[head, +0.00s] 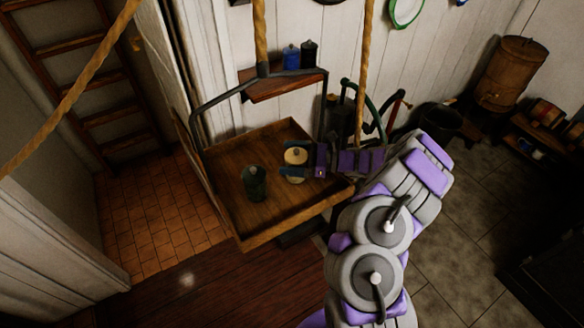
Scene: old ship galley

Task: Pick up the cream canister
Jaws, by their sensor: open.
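The cream canister (296,157) stands upright on a wooden tray table (222,165), towards its right side. It has a pale lid with a small knob. My gripper (290,159) reaches in from the right at the canister, with its dark blue fingers open. One finger shows at the canister's upper left and one at its lower side, so the fingers appear to be around it or just over it; I cannot tell whether they touch it. Part of the canister is hidden by the fingers.
A dark green canister (255,183) stands left of the cream one on the same tray. Ropes (261,35) and a metal bar (225,95) rise around the tray. A small shelf (280,86) behind holds a blue (291,56) and a black canister (310,54).

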